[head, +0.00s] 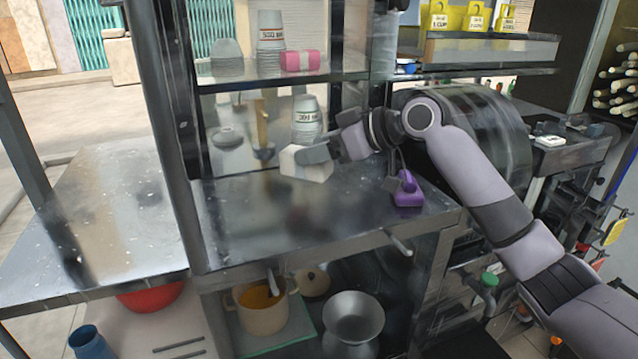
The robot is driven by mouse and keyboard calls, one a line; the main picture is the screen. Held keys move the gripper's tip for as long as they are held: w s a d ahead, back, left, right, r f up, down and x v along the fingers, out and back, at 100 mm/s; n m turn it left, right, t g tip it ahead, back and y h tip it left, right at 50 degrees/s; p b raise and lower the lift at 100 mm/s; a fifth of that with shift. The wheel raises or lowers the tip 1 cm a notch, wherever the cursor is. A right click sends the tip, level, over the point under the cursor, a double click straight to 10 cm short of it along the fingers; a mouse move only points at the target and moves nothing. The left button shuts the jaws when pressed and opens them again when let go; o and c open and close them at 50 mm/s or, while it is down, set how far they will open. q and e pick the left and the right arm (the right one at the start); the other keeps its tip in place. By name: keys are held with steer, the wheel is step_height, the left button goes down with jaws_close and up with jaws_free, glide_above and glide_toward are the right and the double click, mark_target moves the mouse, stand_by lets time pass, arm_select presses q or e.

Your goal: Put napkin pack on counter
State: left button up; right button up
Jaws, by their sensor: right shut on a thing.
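A white, block-shaped pack (306,170), which looks like the napkin pack, is in my right gripper (318,153). The gripper reaches in from the right and is shut on the pack, with a finger across its upper side. The pack is at the back part of the metal counter (280,225), in front of a stack of cups. I cannot tell whether its underside touches the counter. My left gripper is not in view.
A purple object (407,190) stands on the counter to the right. Stacked cups (306,112) stand behind the pack. A pink pack (300,61) lies on the upper shelf. The counter's front left part is clear. A dark post (165,130) stands at the left.

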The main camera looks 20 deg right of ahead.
mark_target(319, 181)
step_height(319, 181, down, 7)
steer(key=shift+r, duration=0.15)
steer(key=o, duration=1.1)
steer(key=b+v, duration=0.1)
steer(key=v, duration=1.1)
